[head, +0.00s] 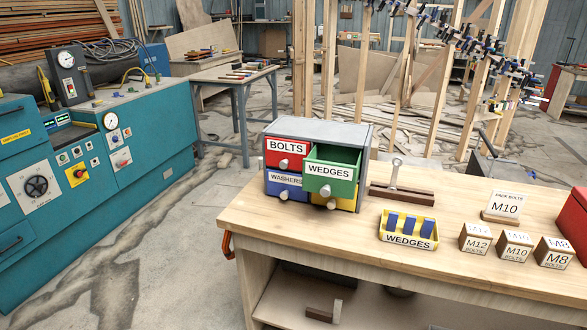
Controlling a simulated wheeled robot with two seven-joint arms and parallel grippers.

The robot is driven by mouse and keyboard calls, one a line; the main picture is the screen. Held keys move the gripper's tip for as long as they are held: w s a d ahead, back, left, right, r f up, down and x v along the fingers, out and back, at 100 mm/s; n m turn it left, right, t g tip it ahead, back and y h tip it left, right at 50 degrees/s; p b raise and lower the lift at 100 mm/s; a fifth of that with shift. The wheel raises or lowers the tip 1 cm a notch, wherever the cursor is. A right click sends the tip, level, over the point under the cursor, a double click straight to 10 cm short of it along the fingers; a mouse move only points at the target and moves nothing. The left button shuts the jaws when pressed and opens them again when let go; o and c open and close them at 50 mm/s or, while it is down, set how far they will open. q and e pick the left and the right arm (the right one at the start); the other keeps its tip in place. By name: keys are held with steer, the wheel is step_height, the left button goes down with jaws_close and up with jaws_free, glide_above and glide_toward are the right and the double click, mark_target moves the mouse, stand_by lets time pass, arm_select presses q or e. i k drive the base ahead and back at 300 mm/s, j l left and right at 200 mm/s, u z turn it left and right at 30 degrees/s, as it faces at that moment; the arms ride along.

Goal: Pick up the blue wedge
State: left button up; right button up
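Three blue wedges (409,223) stand side by side in a small yellow tray (408,241) labelled WEDGES. The tray sits on the wooden workbench (350,232), right of the drawer cabinet (318,129). The cabinet's green drawer (330,176), also labelled WEDGES, is pulled out, and the visible part of its inside looks empty. The red BOLTS drawer (287,148) and the blue WASHERS drawer (285,180) look shut. A yellow drawer front (340,204) is partly hidden under the green drawer. Neither of my grippers shows in the head view.
A brown block with a metal tool (402,193) lies behind the tray. M12, M10 and M8 bolt boxes (515,246) stand to its right, with an M10 sign (502,207) behind them. A red box (574,222) is at the right edge. The bench's front strip is clear.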

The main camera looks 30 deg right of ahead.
mark_target(427, 226)
steer(key=z, duration=1.8)
steer(key=i+l+u, duration=0.1)
steer(key=l, duration=0.2)
steer(key=i+l+u, duration=0.1)
steer(key=i+l, duration=0.15)
steer(key=i+l+u, duration=0.1)
steer(key=l, duration=0.3)
steer(key=i+l+u, duration=0.15)
steer(key=l, duration=0.2)
steer(key=i+l+u, duration=0.1)
steer(key=l, duration=0.25)
steer(key=i+l+u, duration=0.1)
steer(key=l, duration=0.25)
